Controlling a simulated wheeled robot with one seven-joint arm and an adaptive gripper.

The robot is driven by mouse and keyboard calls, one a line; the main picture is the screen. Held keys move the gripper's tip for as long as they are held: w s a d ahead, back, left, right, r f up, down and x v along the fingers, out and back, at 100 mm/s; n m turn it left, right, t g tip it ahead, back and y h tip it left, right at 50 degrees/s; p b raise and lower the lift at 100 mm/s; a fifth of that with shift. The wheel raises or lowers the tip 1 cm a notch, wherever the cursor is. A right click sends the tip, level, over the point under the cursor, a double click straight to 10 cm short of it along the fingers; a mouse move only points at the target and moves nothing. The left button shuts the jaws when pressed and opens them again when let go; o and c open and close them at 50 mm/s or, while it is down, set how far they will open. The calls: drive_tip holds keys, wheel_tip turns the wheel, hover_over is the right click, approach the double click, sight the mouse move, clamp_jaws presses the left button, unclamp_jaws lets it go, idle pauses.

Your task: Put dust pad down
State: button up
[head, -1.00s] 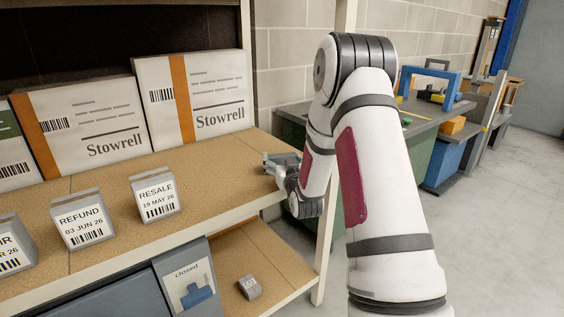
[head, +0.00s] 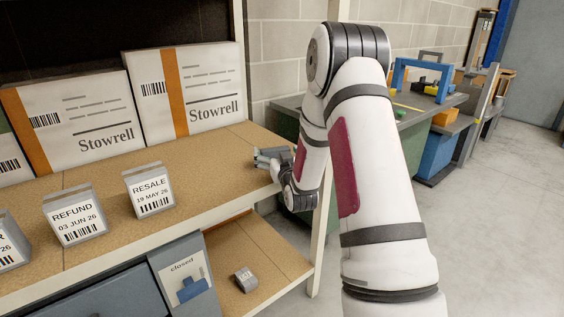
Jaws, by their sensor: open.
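My gripper (head: 268,158) is at the right end of the upper shelf (head: 225,165), close above or at its surface, pointing left. It is open. It is seen small and side-on, partly behind my own arm. I cannot make out a dust pad in or under the fingers; any pad there is hidden or too small to tell.
Two Stowrell boxes (head: 190,95) (head: 85,118) stand at the shelf's back. RESALE (head: 150,190) and REFUND (head: 75,215) label blocks stand along its front. A small grey block (head: 245,279) lies on the lower shelf, beside a "closed" sign (head: 183,278). The shelf middle is clear.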

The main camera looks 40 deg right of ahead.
drive_tip(key=v, duration=1.2)
drive_tip(key=s+a+r+n+g+y, duration=0.1)
drive_tip(key=s+a+r+g+y, duration=0.1)
drive_tip(key=s+a+r+g, duration=0.3)
drive_tip(key=s+a+r+n+g+y, duration=0.1)
drive_tip(key=s+a+n+g+y, duration=0.15)
drive_tip(key=a, duration=0.55)
drive_tip(key=s+a+r+g, duration=0.1)
drive_tip(key=s+a+g, duration=0.2)
drive_tip(key=s, duration=0.7)
drive_tip(key=s+a+r+g+y, duration=0.1)
drive_tip(key=s+a+r+g, duration=0.1)
drive_tip(key=s, duration=0.8)
drive_tip(key=s+a+r+g, duration=0.1)
drive_tip(key=s+a+g, duration=0.2)
drive_tip(key=s, duration=0.7)
drive_tip(key=shift+a+g+y+p, duration=0.35)
drive_tip(key=shift+a, duration=0.45)
drive_tip(key=shift+r+n, duration=0.15)
drive_tip(key=shift+n, duration=0.1)
